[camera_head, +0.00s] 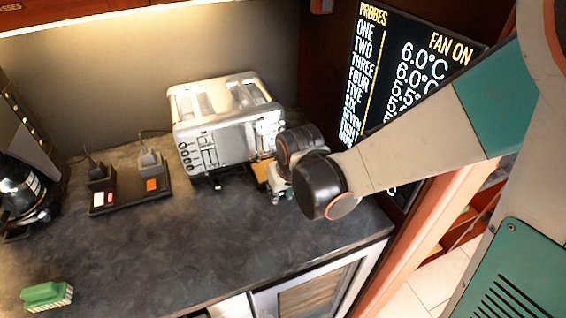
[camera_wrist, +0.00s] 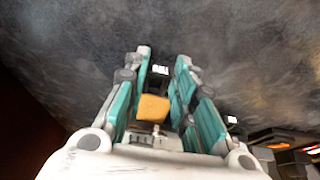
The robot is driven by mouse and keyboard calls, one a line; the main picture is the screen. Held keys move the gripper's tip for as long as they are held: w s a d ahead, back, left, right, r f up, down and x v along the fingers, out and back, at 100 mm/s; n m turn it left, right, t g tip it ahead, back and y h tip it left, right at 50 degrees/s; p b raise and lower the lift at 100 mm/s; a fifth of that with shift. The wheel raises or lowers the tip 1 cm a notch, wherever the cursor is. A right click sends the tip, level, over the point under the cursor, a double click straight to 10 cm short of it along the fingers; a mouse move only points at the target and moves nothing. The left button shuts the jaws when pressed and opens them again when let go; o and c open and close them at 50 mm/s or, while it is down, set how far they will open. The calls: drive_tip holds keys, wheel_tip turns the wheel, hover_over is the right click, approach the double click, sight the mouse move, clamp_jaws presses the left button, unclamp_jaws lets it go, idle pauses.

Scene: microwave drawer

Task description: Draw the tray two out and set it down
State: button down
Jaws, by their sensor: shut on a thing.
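My gripper (camera_head: 277,188) is low over the counter, at the right front corner of a silver appliance (camera_head: 215,142). A small orange-tan block (camera_head: 260,173) shows between the appliance and my gripper. In the wrist view the orange-tan block (camera_wrist: 153,108) lies between the two teal fingers of my gripper (camera_wrist: 166,75), which is shut on it. I cannot read any number on it, so I cannot tell for sure that it is tray two. My wrist hides part of the appliance's right end and of the block.
The dark counter (camera_head: 215,240) is clear in front of the appliance. A black board with plugs (camera_head: 130,192) is to its left, and a green block (camera_head: 47,296) lies at the front left. A display screen (camera_head: 400,70) stands behind my arm.

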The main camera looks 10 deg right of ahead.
sight(309, 257)
drive_tip(key=shift+s+d+r+p, duration=0.15)
drive_tip(key=shift+s+d, duration=0.15)
drive_tip(key=shift+s, duration=1.4)
drive_tip(key=shift+s+d+f+p, duration=0.1)
drive_tip(key=shift+s+d+p, duration=0.2)
drive_tip(key=shift+s, duration=1.35)
drive_tip(key=shift+s+d+r+p, duration=0.1)
drive_tip(key=shift+s+d, duration=0.25)
drive_tip(key=shift+s, duration=1.35)
drive_tip(key=shift+f+b, duration=0.55)
drive_tip(key=shift+s, duration=0.2)
drive_tip(key=shift+s+d+p, duration=0.3)
drive_tip(key=shift+s, duration=1.1)
drive_tip(key=shift+s+d+p, duration=0.25)
drive_tip(key=shift+s+d, duration=0.05)
drive_tip(key=shift+s, duration=1.1)
drive_tip(key=shift+s+d+p, duration=0.3)
drive_tip(key=shift+s, duration=1.1)
